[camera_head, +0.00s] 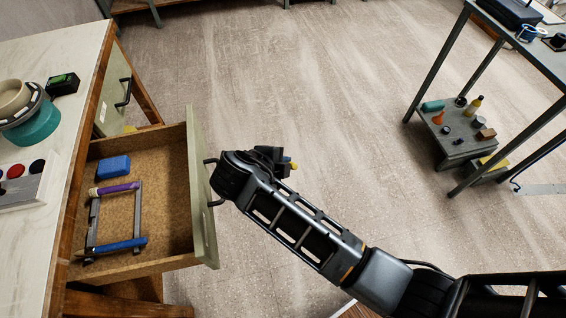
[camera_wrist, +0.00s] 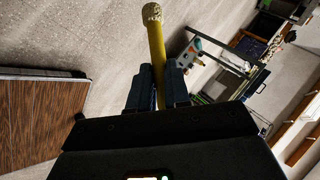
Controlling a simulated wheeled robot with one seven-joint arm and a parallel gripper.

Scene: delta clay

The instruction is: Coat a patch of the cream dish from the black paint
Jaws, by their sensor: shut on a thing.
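The cream dish (camera_head: 12,97) sits on a teal turntable (camera_head: 36,128) on the worktop at the left, cut by the picture's edge. In front of it is a pale paint holder (camera_head: 24,190) with a red pot (camera_head: 15,171) and a dark pot (camera_head: 37,166); I cannot tell whether the dark one is black or blue. My gripper (camera_wrist: 160,78) is shut on a yellow-handled tool (camera_wrist: 156,42) with a rounded, pale, textened end. In the head view the yellow tool (camera_head: 293,165) shows only as a small tip beside my gripper (camera_head: 279,162), right of the drawer and well away from the dish.
An open drawer (camera_head: 165,265) juts out, its front close to my arm. It holds a blue block (camera_head: 113,166) and a rack with a purple tool (camera_head: 116,188) and a blue tool (camera_head: 118,246). A black-green box (camera_head: 63,84) stands behind the turntable. Shelving (camera_head: 446,150) stands right; mid-floor is clear.

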